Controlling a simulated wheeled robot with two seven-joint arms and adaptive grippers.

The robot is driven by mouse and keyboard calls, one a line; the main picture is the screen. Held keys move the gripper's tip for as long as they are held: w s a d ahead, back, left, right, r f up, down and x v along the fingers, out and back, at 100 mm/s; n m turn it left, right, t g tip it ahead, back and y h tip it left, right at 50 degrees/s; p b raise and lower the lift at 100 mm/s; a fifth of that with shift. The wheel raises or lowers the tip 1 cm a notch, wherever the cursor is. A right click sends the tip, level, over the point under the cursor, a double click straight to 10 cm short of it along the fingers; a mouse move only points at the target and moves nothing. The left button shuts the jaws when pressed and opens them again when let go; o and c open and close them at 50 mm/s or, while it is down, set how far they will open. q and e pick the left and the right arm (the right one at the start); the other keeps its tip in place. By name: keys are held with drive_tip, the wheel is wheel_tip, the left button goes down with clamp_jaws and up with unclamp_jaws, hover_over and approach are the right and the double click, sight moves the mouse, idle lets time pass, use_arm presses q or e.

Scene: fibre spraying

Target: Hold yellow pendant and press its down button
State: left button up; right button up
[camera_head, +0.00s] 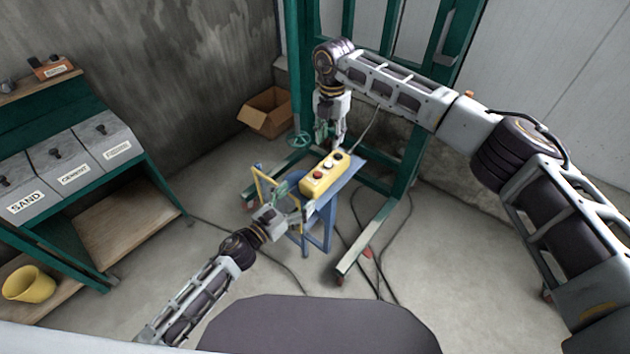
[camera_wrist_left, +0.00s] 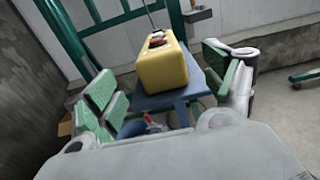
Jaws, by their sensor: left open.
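The yellow pendant (camera_head: 318,178) lies on a blue stand (camera_head: 352,180); red, white and dark buttons show along its top. In the left wrist view the pendant (camera_wrist_left: 164,68) is ahead, between the open fingers and a little beyond them. My left gripper (camera_head: 294,199) is open at the near end of the pendant; its green finger pads show in the left wrist view (camera_wrist_left: 168,95). My right gripper (camera_head: 330,138) hangs pointing down above the far end of the pendant, and its finger opening is too small to judge. I cannot tell whether it touches the pendant.
A green steel frame (camera_head: 296,70) stands behind the stand, with cables on the floor. A cardboard box (camera_head: 268,113) sits by the wall. At left is a green bench with bins, one marked SAND (camera_head: 27,197), and a yellow bucket (camera_head: 28,285).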

sight(315, 181)
use_arm(q)
drive_tip(key=shift+x, duration=4.4)
drive_tip(key=c, duration=1.4)
use_arm(e)
drive_tip(key=shift+c, duration=0.2)
use_arm(q)
drive_tip(key=shift+o, duration=0.2)
use_arm(e)
clamp_jaws()
